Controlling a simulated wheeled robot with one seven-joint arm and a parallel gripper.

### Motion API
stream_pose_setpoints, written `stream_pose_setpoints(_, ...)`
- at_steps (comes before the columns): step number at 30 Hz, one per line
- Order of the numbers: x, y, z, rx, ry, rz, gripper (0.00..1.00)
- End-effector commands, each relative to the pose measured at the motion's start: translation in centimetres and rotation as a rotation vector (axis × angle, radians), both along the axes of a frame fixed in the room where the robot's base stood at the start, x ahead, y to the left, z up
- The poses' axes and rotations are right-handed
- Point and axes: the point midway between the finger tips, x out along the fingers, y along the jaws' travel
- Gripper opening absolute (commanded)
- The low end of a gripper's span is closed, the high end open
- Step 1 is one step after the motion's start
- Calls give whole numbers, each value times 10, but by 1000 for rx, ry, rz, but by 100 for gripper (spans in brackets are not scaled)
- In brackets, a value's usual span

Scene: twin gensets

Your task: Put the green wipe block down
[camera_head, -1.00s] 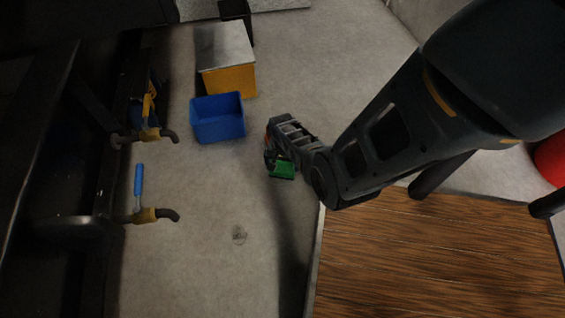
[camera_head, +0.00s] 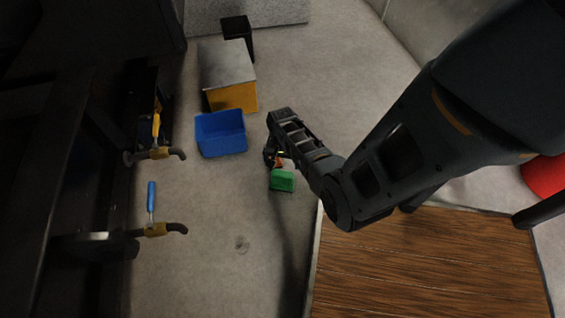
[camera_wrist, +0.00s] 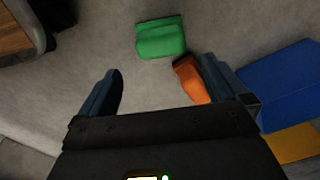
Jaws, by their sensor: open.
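The green wipe block (camera_head: 282,181) shows just below my gripper (camera_head: 273,157) in the head view and appears to lie on the grey floor. In the wrist view the green block (camera_wrist: 160,38) is beyond the fingertips, with a gap between it and both fingers. My gripper (camera_wrist: 161,68) is open there, its two dark fingers spread wide with nothing between them touching both. An orange object (camera_wrist: 190,78) is close beside the right finger; I cannot tell whether they touch.
A blue bin (camera_head: 221,134) stands up-left of my gripper, in front of a yellow cabinet with a grey top (camera_head: 227,62). Pipes with a yellow handle (camera_head: 156,125) and a blue handle (camera_head: 151,196) jut out at left. A wooden surface (camera_head: 420,265) lies lower right. Floor below the block is clear.

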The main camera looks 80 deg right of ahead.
Motion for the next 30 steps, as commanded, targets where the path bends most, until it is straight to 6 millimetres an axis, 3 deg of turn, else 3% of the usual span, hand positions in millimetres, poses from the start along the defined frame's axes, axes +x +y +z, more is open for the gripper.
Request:
stream_pose_setpoints(5,-8,10,1,-45,-8,55,100)
stream_pose_setpoints(10,-26,38,3,-199,-55,248,100)
stream_pose_setpoints(16,-41,86,35,-405,-168,541,100)
stream_pose_setpoints(23,-54,155,106,-602,-351,859,100)
stream_pose_setpoints(30,-72,234,217,-774,-600,1130,100)
